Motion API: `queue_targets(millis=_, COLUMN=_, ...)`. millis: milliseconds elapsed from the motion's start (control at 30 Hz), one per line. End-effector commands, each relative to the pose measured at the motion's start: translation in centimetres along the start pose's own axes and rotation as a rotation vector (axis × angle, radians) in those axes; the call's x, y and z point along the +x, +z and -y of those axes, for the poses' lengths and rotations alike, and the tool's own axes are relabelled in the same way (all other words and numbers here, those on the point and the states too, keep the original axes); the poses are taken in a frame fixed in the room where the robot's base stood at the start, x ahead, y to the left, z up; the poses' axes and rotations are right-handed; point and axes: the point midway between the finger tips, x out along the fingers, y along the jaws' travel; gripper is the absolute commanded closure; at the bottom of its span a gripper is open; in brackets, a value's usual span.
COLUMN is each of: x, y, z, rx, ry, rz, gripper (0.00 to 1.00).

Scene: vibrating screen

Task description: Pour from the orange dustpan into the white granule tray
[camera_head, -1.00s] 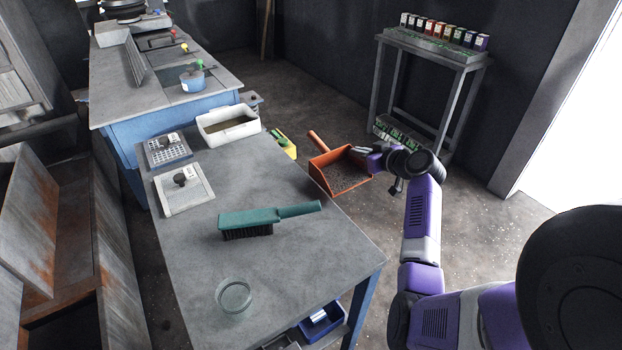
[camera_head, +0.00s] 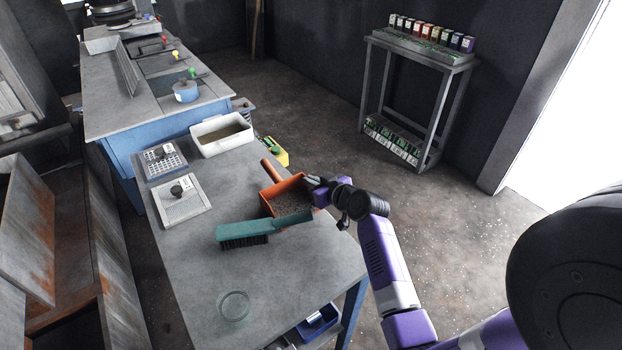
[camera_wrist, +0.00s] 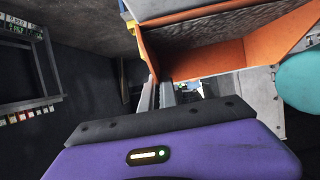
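The orange dustpan (camera_head: 270,204) holds grey granules and is over the right edge of the near table, beside the green brush. My gripper (camera_head: 314,183) is at its right wall; in the wrist view my fingers (camera_wrist: 162,97) are close together at the dustpan's orange wall (camera_wrist: 195,62) and seem shut on it. The white granule tray (camera_head: 223,150) stands at the far end of the near table, with a layer of tan material inside. It is beyond the dustpan, to its upper left.
The green brush (camera_head: 264,231) lies on the grey table (camera_head: 190,262). A glass dish (camera_head: 234,306) is at the near end. A yellow box (camera_head: 276,155) is beyond the table's right side. A rack (camera_head: 420,90) stands at back right.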

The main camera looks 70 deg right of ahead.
Motion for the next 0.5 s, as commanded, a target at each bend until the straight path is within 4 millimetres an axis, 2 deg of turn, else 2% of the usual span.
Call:
queue_targets(millis=367, x=0.23, y=0.36, z=-0.01, rx=-0.001, ry=0.000, rz=-0.003, gripper=1.00)
queue_targets(millis=400, x=0.17, y=0.26, z=0.00, rx=-0.002, ry=0.000, rz=-0.002, gripper=0.89)
queue_targets(millis=467, x=0.16, y=0.25, z=0.00, rx=-0.002, ry=0.000, rz=-0.002, gripper=0.77)
queue_targets(millis=500, x=0.16, y=0.25, z=-0.01, rx=-0.002, ry=0.000, rz=-0.002, gripper=0.75)
